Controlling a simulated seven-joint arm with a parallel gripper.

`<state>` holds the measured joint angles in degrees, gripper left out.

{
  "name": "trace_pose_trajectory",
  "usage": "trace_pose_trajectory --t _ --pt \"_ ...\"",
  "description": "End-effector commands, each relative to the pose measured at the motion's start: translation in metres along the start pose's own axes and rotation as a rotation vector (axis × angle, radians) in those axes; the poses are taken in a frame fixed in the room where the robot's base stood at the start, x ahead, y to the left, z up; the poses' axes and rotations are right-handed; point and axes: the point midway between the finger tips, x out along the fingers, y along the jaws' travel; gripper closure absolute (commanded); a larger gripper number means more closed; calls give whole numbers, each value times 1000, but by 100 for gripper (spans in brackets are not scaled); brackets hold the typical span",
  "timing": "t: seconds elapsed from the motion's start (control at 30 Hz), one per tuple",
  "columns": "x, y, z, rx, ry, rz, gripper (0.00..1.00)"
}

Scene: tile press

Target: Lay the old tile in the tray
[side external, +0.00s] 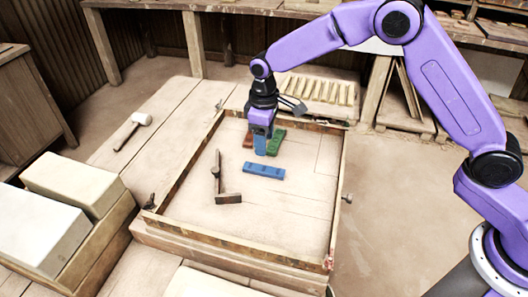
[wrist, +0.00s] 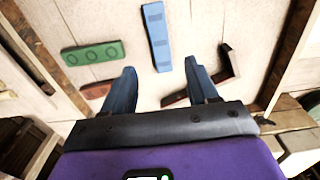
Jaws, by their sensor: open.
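A blue tile (side external: 264,171) with square marks lies flat in the wooden-framed tray (side external: 325,205); the tile also shows at the top of the wrist view (wrist: 157,36). A green tile (side external: 276,142) with ring marks lies behind it, at left in the wrist view (wrist: 92,53). A reddish-brown tile (side external: 248,140) lies beside the green one, partly hidden by my gripper; its end shows in the wrist view (wrist: 97,90). I cannot tell which is the old tile. My gripper (wrist: 161,90) is open and empty, pointing down above the tray floor near the red and green tiles.
Raised wooden rims surround the tray. A white mallet (side external: 141,119) lies on the boards outside, at left. Pale blocks (side external: 72,185) stand at lower left. The tray's front right is clear.

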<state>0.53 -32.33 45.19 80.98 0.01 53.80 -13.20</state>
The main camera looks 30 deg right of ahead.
Motion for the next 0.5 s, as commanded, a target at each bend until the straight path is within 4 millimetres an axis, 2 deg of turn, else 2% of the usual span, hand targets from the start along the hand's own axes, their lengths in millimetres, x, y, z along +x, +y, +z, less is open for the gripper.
trace_pose_trajectory --t 0.1,0.2,0.5 --pt "-16 0 -1 0 2 1 41" --pt "-23 0 0 -1 0 0 41" --pt "-27 0 0 -1 0 0 41"
